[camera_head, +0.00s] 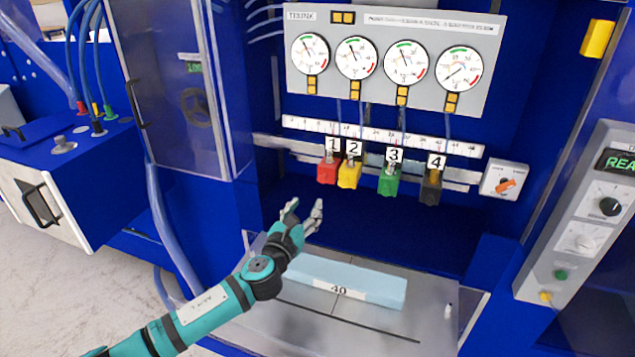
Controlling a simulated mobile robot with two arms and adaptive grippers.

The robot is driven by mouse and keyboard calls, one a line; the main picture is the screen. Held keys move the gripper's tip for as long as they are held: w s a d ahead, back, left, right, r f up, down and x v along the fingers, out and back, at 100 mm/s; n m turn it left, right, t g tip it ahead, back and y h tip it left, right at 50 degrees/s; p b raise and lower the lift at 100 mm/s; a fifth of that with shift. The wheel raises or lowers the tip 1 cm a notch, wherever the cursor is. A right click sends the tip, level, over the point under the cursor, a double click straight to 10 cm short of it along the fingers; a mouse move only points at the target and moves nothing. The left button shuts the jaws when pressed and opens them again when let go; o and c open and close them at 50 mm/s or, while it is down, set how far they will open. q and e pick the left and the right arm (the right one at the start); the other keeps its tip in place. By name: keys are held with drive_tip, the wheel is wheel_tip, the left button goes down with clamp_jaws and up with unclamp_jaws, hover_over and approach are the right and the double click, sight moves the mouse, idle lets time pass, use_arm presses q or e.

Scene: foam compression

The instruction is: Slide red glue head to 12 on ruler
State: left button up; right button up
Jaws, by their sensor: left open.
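The red glue head (327,170) hangs under the label 1 at the left of a row of glue heads. The white ruler (376,135) runs across behind and above the heads; its numbers are too small to read surely. My left gripper (302,213) is open and empty, below and slightly left of the red head and apart from it. My right gripper is not in view.
Yellow (349,175), green (388,181) and black (431,188) heads hang to the right of the red one, the yellow close beside it. A light blue foam block (375,285) marked 40 lies on the grey plate (427,325) below. A gauge panel (478,37) is above.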

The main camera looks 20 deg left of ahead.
sight(322, 181)
use_arm(q)
drive_tip(key=w, duration=1.1)
drive_tip(key=shift+w+d, duration=0.2)
clamp_jaws()
